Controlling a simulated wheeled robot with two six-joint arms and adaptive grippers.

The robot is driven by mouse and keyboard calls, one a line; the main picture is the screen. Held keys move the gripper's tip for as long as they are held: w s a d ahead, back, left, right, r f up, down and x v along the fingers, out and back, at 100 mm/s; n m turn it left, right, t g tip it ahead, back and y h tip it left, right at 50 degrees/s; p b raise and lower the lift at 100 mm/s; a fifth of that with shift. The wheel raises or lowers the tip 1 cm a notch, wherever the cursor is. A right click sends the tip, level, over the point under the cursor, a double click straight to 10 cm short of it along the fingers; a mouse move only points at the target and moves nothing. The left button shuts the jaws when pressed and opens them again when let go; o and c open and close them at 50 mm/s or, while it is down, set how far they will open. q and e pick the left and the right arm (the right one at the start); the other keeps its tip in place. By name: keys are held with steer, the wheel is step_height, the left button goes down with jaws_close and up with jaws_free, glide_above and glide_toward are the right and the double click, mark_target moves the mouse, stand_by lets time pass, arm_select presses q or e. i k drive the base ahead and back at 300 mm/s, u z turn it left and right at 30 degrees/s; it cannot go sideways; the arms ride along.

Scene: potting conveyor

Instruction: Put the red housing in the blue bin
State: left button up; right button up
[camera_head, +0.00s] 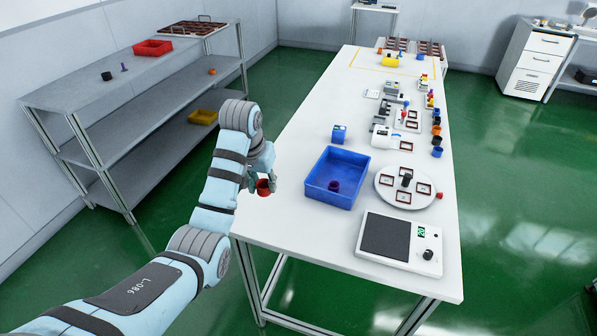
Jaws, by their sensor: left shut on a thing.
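The red housing (263,188) is a small red cup-like part. My left gripper (262,181) is shut on it and holds it near the left edge of the white table, to the left of the blue bin. The blue bin (324,197) is an open box on the table, with a dark purple part (334,186) inside it. The gap between the housing and the bin is clear. My right gripper is not in view.
A round turntable (383,194) and a scale (371,259) stand right of the bin. A grey shelf (125,80) with a red tray (152,47) is at the left. Several small parts line the table's right side.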

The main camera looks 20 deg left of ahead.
mark_target(342, 173)
steer(key=u, duration=0.05)
steer(key=i, duration=0.85)
steer(key=z, duration=0.6)
